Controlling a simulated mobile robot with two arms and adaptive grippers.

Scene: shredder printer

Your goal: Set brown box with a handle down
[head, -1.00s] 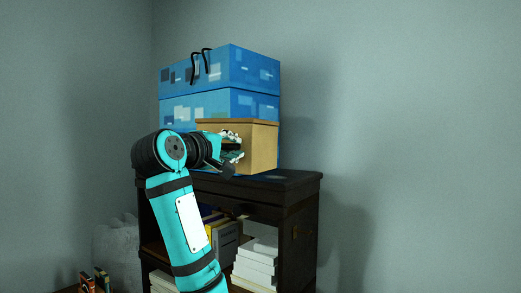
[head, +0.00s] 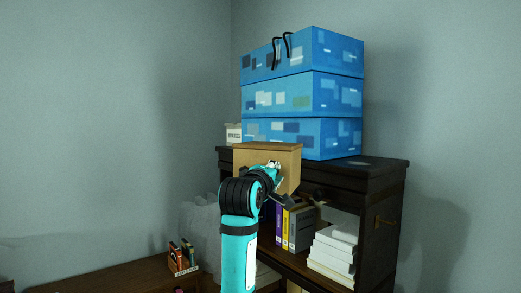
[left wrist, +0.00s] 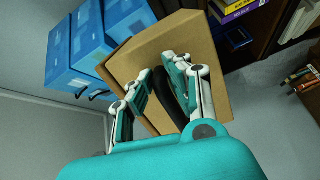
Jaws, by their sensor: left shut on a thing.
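The brown box (head: 250,157) is in the head view, in front of the dark cabinet and below the left part of the blue box stack. It also fills the middle of the left wrist view (left wrist: 205,62), tilted in the picture. My left gripper (head: 272,168) is at the box's near face. In the left wrist view its fingers (left wrist: 160,84) are closed around the dark handle (left wrist: 176,92). The box hides part of the cabinet's front edge, and I cannot see its underside. My right gripper is in neither view.
Several blue boxes (head: 300,95) stand stacked on the dark cabinet (head: 385,175). Books (head: 290,228) and white stacks (head: 333,248) fill the shelf. A low brown surface (head: 95,275) at lower left carries a small book holder (head: 183,262).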

